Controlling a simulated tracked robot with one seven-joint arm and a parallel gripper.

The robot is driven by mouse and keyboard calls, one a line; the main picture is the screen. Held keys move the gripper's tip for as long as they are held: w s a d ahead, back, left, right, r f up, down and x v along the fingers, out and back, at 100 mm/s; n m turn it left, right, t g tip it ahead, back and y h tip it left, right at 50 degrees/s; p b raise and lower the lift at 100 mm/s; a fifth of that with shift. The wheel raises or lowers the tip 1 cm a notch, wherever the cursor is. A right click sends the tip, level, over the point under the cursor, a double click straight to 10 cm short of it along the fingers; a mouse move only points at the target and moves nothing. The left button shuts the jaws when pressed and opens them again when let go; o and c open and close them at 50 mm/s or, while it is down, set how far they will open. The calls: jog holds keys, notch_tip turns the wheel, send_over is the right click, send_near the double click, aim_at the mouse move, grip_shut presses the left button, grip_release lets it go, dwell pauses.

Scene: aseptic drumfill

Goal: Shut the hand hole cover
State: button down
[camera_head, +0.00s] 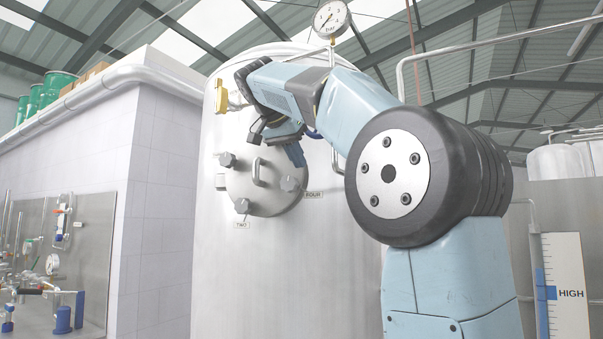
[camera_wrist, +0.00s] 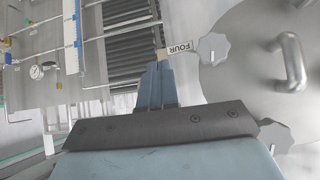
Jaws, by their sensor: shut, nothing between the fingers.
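The hand hole cover (camera_head: 262,190) is a round steel plate on the front of the tall tank. It has a bar handle (camera_head: 258,172) and several lobed knobs around its rim. I cannot tell whether it sits flush. It fills the right of the wrist view (camera_wrist: 245,75), with its handle (camera_wrist: 292,62) and two knobs (camera_wrist: 214,47) visible. My gripper (camera_head: 298,158) is in front of the cover's upper right edge in the head view. In the wrist view its blue fingers (camera_wrist: 157,72) are together and empty, beside the cover near the FOUR tag (camera_wrist: 180,47).
A TWO tag (camera_head: 242,225) hangs below the cover. A yellow fitting (camera_head: 221,97) is at the tank's upper left, and a pressure gauge (camera_head: 331,19) stands on top. A panel with valves (camera_head: 62,262) is at left; a level scale (camera_head: 565,285) is at right.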

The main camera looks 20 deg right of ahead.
jog(key=a+f+n+t+h, duration=0.3)
jog(key=a+f+t+h, duration=0.1)
jog(key=f+t, duration=0.45)
jog(key=x, duration=1.3)
jog(key=shift+w+d+f, duration=0.2)
jog(key=shift+d+f, duration=0.15)
jog(key=shift+d, duration=0.05)
